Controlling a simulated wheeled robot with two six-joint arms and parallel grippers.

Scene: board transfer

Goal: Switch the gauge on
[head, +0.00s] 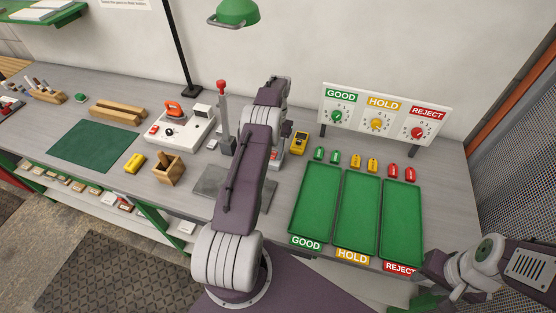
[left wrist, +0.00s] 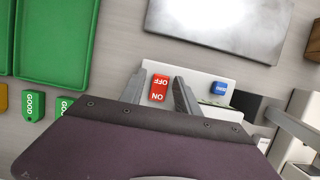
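The gauge is a small white-topped unit (left wrist: 205,77) with a red rocker switch (left wrist: 158,88) marked ON and OFF and a blue button (left wrist: 219,88). In the head view my left arm covers most of it; a bit of red and white (head: 275,154) shows beside the arm. My left gripper (left wrist: 160,84) is open, with one finger on each side of the red switch. I cannot tell whether the fingers touch it, or which way the rocker is pressed. My right arm (head: 485,265) is at the lower right; its fingertips cannot be made out.
A yellow handheld device (head: 299,141) stands right of the gauge. A red-topped upright stand (head: 223,115) is on its left. A grey plate (head: 208,181) lies in front. Green trays (head: 316,212), coloured tags (head: 319,154) and a GOOD/HOLD/REJECT dial panel (head: 397,118) are to the right.

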